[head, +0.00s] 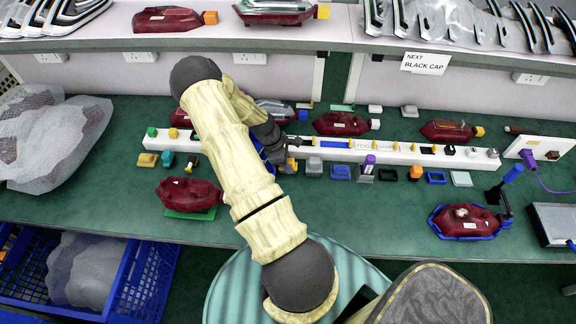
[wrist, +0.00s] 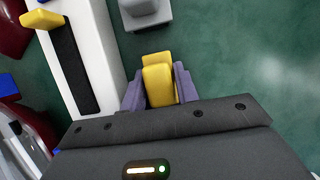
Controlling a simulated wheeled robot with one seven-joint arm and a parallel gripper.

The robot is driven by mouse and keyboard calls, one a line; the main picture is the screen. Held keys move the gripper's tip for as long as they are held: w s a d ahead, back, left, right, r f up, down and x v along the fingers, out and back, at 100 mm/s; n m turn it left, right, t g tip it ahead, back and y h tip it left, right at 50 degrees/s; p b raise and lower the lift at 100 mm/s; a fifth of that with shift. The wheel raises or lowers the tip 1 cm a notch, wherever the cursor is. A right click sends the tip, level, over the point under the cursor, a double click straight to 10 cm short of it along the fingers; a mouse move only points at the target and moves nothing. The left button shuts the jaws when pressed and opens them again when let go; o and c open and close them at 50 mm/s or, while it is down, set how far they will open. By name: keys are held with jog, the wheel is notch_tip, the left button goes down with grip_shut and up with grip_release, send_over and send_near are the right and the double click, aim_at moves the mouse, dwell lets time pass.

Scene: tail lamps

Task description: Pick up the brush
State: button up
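My gripper (wrist: 159,88) is low over the green bench, close to the front side of the long white rail. In the wrist view its two lavender fingers stand on either side of a small yellow block (wrist: 158,82), with very little gap. I cannot tell whether they press on it. In the head view my gripper (head: 288,163) is partly hidden by my arm. No thing shows clearly as a brush. A purple-topped piece in a grey stand (head: 367,168) is upright to the right of my gripper, and I cannot tell if it is the brush.
The white rail (head: 400,150) runs across the bench (head: 330,205). Several small caps lie before it, including a grey one (wrist: 145,12). Red lamps (head: 190,193) stand around, one in a blue frame (head: 468,220). Bagged parts (head: 50,135) lie left. The front middle is clear.

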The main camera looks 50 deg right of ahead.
jog(key=shift+r, duration=0.15)
notch_tip(320, 180, up, 10)
jog(key=shift+f+b, duration=0.1)
jog(key=shift+b, duration=0.6)
jog(key=shift+o, duration=0.9)
jog(key=shift+c, duration=0.5)
jog(key=shift+w, duration=0.1)
